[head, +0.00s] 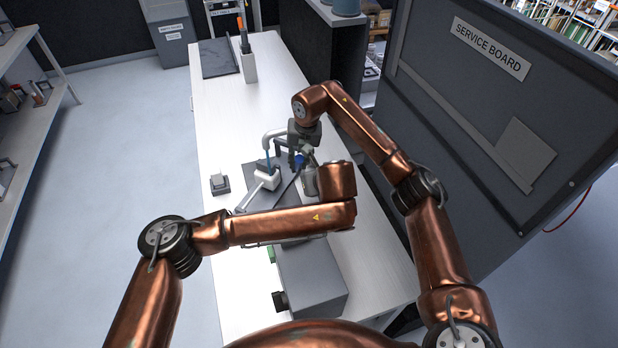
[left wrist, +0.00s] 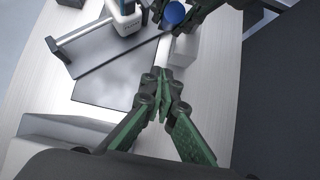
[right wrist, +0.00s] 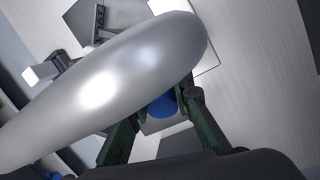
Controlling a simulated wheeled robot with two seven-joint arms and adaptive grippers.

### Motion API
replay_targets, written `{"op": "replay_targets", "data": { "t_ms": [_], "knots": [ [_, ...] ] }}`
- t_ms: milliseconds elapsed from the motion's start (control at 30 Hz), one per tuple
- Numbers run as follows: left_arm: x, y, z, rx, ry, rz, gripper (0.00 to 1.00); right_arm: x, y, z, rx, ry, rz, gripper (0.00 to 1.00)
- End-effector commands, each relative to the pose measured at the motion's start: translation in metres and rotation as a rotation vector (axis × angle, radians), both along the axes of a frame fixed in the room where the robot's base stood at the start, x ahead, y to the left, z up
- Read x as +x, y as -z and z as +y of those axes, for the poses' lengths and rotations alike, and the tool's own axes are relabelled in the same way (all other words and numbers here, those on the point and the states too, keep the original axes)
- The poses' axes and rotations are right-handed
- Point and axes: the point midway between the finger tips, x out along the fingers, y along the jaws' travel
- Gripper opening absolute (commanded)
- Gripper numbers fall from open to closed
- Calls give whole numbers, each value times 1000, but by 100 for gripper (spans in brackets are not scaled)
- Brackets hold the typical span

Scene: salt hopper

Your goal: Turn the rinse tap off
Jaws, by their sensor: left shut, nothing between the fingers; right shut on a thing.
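The rinse tap has a pale arched spout (head: 274,134) over the table, and its smooth silver form (right wrist: 110,85) crosses the right wrist view. A blue knob (left wrist: 174,14) sits by the tap's pale base; it also shows in the head view (head: 299,160). My right gripper (head: 296,152) is shut on the blue knob (right wrist: 162,105), with a finger on either side. My left gripper (left wrist: 163,78) is shut and empty, short of the knob, above the table. In the head view my left wrist hides its fingers. A thin blue-teal streak (head: 267,160) shows below the spout.
A small grey block (head: 220,184) lies to the left. A grey box (head: 310,282) stands near. The dark service board (head: 480,110) rises at right. The table's far half is mostly clear.

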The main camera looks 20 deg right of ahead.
Motion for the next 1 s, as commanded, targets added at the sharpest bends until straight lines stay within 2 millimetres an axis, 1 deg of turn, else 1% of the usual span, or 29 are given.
{"op": "replay_targets", "data": {
  "t_ms": [33,100,333,400,600,733,1000],
  "knots": [
    [7,9,1,1,-3,3,0,2,-3,-2,-1,4,-8,0],
    [16,20,1,2,-3,2,0,2,-3,-2,-1,4,-8,0],
    [46,55,0,1,-2,1,0,2,-3,-2,-1,4,-8,0],
    [57,46,0,-1,-2,-2,0,2,-3,-2,-1,4,-8,0],
    [76,37,0,-1,-2,-1,0,2,-3,-2,-1,4,-8,0],
    [80,35,0,-1,-1,0,0,2,-3,-2,-1,4,-9,0],
    [80,35,0,-1,1,1,0,2,-3,-2,-1,4,-9,0]
  ]
}}
